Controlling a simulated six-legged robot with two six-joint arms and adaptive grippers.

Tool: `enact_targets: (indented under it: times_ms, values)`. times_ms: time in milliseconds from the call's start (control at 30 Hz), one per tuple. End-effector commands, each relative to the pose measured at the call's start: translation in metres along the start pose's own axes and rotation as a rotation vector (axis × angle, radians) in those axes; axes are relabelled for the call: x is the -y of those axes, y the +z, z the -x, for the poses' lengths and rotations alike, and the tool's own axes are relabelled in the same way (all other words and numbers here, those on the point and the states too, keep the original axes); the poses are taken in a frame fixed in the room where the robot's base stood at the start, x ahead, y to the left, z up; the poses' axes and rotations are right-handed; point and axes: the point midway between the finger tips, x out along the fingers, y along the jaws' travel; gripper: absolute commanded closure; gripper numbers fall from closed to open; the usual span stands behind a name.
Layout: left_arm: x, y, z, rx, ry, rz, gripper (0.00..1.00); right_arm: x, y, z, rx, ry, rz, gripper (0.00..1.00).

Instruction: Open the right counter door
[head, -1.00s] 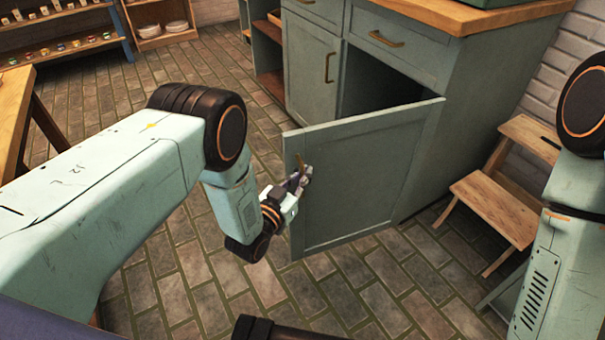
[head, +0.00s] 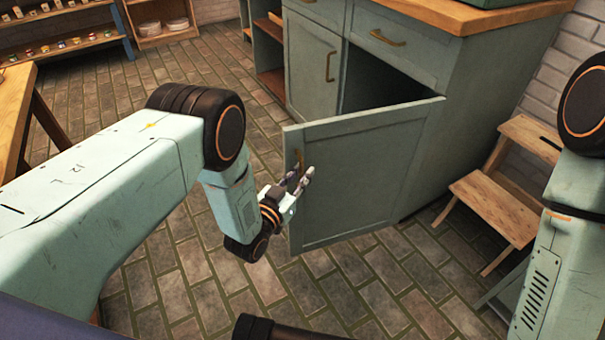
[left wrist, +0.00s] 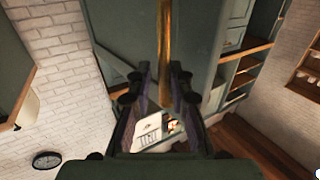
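The right counter door (head: 365,175) is a grey-green panel swung wide out from the counter (head: 480,90), with the dark inside showing behind it. Its brass handle (head: 299,158) is near the door's free edge; it also shows as a vertical bar in the left wrist view (left wrist: 164,40). My left gripper (head: 301,174) is at the handle, with its two fingers apart. In the left wrist view my left gripper (left wrist: 159,70) shows a gap between the fingertips, and the handle lies beyond them in line with that gap. My right gripper is out of view.
The closed neighbouring door (head: 312,65) and a drawer (head: 400,45) are on the counter front. A wooden step stool (head: 497,205) stands right of the counter. A wooden table (head: 14,110) is at the left edge.

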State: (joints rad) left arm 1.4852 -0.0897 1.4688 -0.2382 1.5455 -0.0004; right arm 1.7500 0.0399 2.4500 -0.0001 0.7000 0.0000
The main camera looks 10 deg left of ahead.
Motion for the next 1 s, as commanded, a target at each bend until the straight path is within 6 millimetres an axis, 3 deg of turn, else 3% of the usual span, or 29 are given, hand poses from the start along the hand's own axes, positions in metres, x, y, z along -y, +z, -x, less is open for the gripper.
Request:
enact_targets:
  times_ms: [567,1000]
  values:
    - [-0.003,-0.002,0.004,-0.005,0.008,-0.001,0.80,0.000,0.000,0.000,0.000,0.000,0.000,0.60]
    - [-0.002,-0.001,0.086,-0.002,0.006,0.000,0.80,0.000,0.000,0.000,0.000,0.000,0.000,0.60]
